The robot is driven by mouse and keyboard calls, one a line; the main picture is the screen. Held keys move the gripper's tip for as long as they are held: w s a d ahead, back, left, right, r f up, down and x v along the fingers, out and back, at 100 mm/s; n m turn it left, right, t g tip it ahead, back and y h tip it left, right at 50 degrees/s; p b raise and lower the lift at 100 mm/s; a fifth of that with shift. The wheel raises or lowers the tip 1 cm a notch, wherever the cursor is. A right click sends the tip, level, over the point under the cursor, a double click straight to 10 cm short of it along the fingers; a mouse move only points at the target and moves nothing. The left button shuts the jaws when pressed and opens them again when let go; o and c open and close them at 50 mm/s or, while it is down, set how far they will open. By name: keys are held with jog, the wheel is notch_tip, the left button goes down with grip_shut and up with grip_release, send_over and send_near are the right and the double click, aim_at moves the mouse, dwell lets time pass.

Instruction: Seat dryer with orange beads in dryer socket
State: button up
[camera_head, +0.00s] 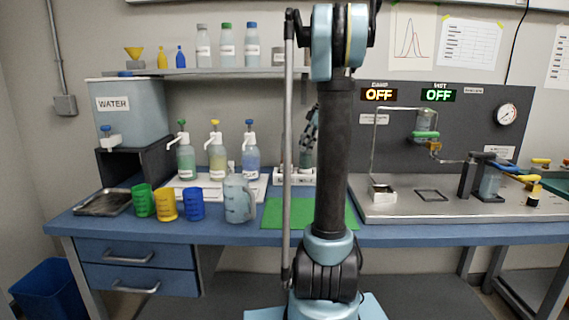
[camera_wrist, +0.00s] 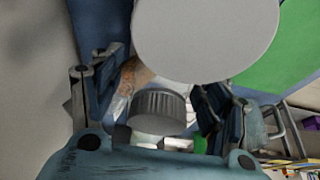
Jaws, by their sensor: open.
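My gripper (camera_wrist: 158,88) is open in the wrist view, its dark fingers apart on either side of a grey ribbed cap (camera_wrist: 158,108). A clear body with an orange patch (camera_wrist: 132,74) shows just behind the cap; it looks like the dryer with orange beads. A large pale disc hides much of that area, so I cannot tell whether a finger touches it. In the head view my gripper (camera_head: 312,125) is partly behind my arm, above a white rack (camera_head: 296,177). The orange beads cannot be made out there. I cannot identify the dryer socket with certainty.
A steel bench plate (camera_head: 470,208) at right holds a square holder (camera_head: 382,194), a square frame (camera_head: 432,195) and a clamped green-banded vessel (camera_head: 425,125).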

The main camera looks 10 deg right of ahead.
send_over(282, 163)
jog(key=shift+f, duration=0.1)
jog(key=shift+a+f, duration=0.1)
jog(key=shift+f, duration=0.35)
jog(key=shift+c, duration=0.6)
grip_shut()
jog(key=shift+o, duration=0.6)
grip_release()
jog(key=shift+r, duration=0.1)
